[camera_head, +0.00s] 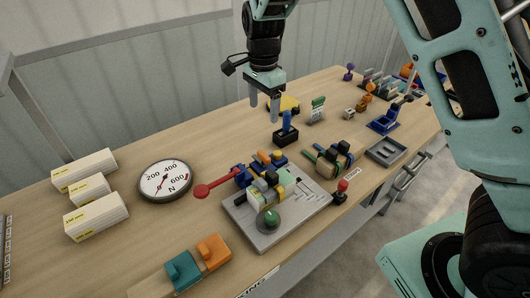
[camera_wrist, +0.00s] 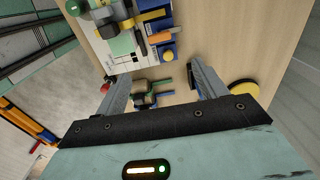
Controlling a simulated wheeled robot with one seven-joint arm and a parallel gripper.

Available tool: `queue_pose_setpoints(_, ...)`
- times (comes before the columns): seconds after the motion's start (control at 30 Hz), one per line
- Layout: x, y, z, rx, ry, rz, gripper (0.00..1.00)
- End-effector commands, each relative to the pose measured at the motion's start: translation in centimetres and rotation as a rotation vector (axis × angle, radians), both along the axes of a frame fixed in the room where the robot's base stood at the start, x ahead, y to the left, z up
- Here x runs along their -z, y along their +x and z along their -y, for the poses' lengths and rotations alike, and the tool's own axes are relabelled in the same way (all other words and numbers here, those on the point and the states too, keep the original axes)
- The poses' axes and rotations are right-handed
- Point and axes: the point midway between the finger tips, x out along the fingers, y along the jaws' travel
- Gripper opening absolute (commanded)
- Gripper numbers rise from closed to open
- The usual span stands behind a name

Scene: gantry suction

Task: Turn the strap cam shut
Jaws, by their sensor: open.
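My gripper (camera_head: 265,108) hangs above the far middle of the table, its fingers pointing down, open and with nothing between them. In the wrist view its fingers (camera_wrist: 158,82) are spread wide. A strapped bundle (camera_head: 333,160) with dark bands and green and blue bars lies on the table right of centre. It also shows in the wrist view (camera_wrist: 144,97), lower than the fingers and apart from them. I cannot make out for certain which part is the strap cam, or how it is turned.
A grey fixture plate (camera_head: 245,232) with clamps and a red-knobbed lever stands at centre front. A black block with a blue handle (camera_head: 286,134) is near my gripper. A round gauge (camera_head: 166,181) and white boxes (camera_head: 95,215) are left. A grey tray (camera_head: 386,152) is right.

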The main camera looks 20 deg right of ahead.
Motion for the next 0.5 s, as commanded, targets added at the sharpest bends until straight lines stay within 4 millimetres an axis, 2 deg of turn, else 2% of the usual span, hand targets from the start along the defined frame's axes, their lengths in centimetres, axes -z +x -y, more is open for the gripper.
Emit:
queue_pose_setpoints(0.17, 2.9, -0.1, 0.1, -0.001, -0.002, -0.006, 0.71)
queue_pose_setpoints(0.5, 10.0, -0.2, 0.1, -0.003, -0.002, -0.006, 0.71)
